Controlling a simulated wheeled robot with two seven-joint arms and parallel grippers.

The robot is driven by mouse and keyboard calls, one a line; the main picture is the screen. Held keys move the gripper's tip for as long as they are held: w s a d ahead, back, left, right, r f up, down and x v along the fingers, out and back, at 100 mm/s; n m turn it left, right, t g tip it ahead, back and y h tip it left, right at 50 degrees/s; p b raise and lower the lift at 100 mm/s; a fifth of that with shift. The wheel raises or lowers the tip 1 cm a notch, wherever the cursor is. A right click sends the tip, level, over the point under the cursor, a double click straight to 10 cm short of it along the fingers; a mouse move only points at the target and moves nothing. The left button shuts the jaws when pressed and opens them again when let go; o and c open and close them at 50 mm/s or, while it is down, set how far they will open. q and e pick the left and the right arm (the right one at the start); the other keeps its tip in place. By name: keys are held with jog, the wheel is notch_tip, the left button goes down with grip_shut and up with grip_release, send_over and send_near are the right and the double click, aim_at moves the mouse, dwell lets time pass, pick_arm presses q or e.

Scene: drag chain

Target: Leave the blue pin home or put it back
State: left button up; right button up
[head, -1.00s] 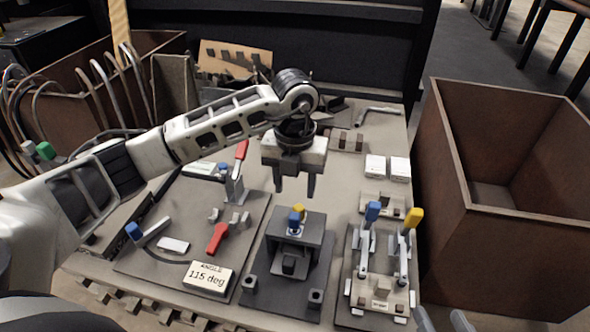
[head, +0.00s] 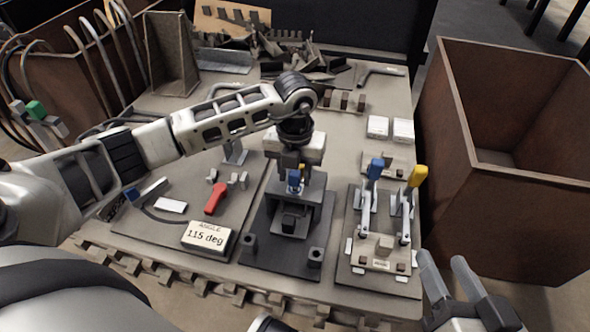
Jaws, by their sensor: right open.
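The blue pin (head: 294,181) stands upright at the top of the dark fixture (head: 272,252) in the middle of the table, with a yellow-topped piece (head: 302,168) just behind it. My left gripper (head: 297,172) points down at these tops, very close to them. Its fingertips are partly hidden, so I cannot tell whether they touch the pin or have closed. My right gripper (head: 447,268) is at the lower right, open and empty, in front of the brown bin and apart from the pin.
A plate with a blue-handled lever (head: 376,169) and a yellow-handled lever (head: 418,175) stands right of the fixture. At left are a red handle (head: 216,198) and an angle sign (head: 207,236) reading 115 deg. A large brown bin (head: 478,205) stands at right.

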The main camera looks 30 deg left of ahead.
pick_arm(q)
grip_shut()
jog(key=shift+r+p, duration=2.2)
jog(key=shift+r, duration=0.35)
pick_arm(e)
jog(key=shift+r, duration=2.05)
